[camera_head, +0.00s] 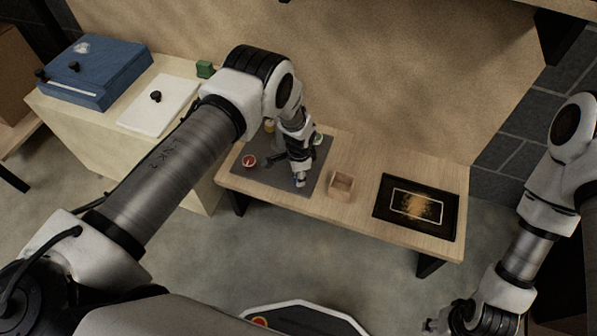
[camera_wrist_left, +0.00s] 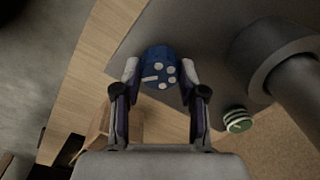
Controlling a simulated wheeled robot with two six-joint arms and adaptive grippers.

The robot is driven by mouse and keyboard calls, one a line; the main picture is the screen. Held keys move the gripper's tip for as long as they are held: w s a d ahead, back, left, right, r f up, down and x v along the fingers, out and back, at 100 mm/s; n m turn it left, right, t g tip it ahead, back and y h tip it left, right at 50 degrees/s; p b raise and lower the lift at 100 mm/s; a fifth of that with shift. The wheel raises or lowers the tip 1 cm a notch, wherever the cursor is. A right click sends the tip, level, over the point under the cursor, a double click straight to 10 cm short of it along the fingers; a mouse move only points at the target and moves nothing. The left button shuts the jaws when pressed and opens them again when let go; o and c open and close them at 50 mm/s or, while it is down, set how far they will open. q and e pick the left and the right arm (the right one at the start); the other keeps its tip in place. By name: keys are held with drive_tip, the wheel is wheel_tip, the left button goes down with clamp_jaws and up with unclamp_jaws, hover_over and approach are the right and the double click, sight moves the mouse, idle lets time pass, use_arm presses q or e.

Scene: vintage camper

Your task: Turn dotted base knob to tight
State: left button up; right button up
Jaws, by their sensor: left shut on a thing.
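The blue dotted knob (camera_wrist_left: 160,72) has several white dots and a short white bar on its top. It sits between the fingertips of my left gripper (camera_wrist_left: 160,80), which is shut on it with one finger on each side. In the head view my left gripper (camera_head: 299,178) reaches down over the grey mat (camera_head: 312,190), and only a small bluish bit of the knob shows there. Any tight mark or base under the knob is hidden or too small to read. My right gripper (camera_head: 447,326) is low at the bottom right, far from the table; its fingers are unclear.
On the mat are a red round item (camera_head: 249,161) and a green-and-white one (camera_wrist_left: 237,121). A dark cylinder (camera_wrist_left: 290,62) stands close by in the wrist view. An open wooden box (camera_head: 341,185) and a black tray (camera_head: 449,222) sit to the right.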

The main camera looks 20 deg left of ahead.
use_arm(q)
drive_tip(key=m, duration=0.3)
drive_tip(key=shift+m+p, duration=0.3)
drive_tip(key=shift+p, duration=0.1)
drive_tip(key=shift+m+p, duration=0.35)
drive_tip(key=shift+m, duration=1.35)
drive_tip(key=o, duration=1.2)
drive_tip(key=shift+c, duration=0.2)
wheel_tip(320, 180, up, 12)
drive_tip(key=shift+s, duration=0.3)
